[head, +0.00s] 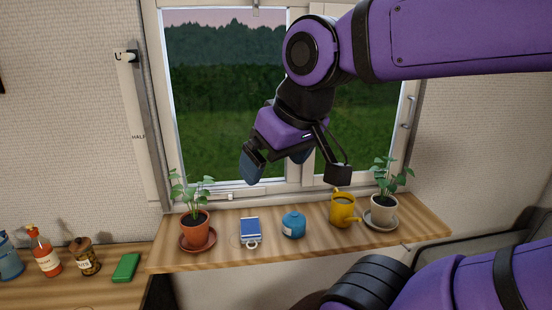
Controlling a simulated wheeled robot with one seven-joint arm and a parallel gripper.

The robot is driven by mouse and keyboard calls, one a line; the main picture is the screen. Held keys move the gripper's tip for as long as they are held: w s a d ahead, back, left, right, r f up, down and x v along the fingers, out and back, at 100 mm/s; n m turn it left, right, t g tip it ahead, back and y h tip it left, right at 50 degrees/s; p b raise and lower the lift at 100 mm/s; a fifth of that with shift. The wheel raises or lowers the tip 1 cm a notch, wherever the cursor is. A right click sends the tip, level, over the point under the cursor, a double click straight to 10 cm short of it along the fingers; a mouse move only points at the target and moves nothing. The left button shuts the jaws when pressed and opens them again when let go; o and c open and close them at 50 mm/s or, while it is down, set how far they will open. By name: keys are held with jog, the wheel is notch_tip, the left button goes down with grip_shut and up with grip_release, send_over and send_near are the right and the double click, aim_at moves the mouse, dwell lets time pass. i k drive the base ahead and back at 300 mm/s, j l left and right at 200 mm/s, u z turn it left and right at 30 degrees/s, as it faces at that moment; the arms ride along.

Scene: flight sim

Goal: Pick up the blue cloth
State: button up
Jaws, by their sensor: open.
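A small blue rectangular thing (250,231) with a pale edge lies on the wooden window sill (340,243), left of the middle. I cannot tell whether it is a cloth, and nothing else in view is clearly a blue cloth. A rounded blue object (293,225) stands just to its right. My gripper (276,161) is open and empty, its dark blue fingertips apart. It hangs above the sill in front of the window, apart from everything on the sill.
A potted plant (195,225) stands left on the sill. A yellow mug (343,210) and another potted plant (384,208) stand right. A lower counter (95,290) at left holds a red bottle (44,254), a brown jar (84,258) and a green block (126,267).

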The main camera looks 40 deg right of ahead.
aim_at(250, 229)
jog(key=i+j+z, duration=0.15)
jog(key=j+z, duration=0.15)
jog(key=i+j+z, duration=0.25)
jog(key=j, duration=0.2)
jog(key=j+z, duration=0.55)
jog(key=j, duration=0.25)
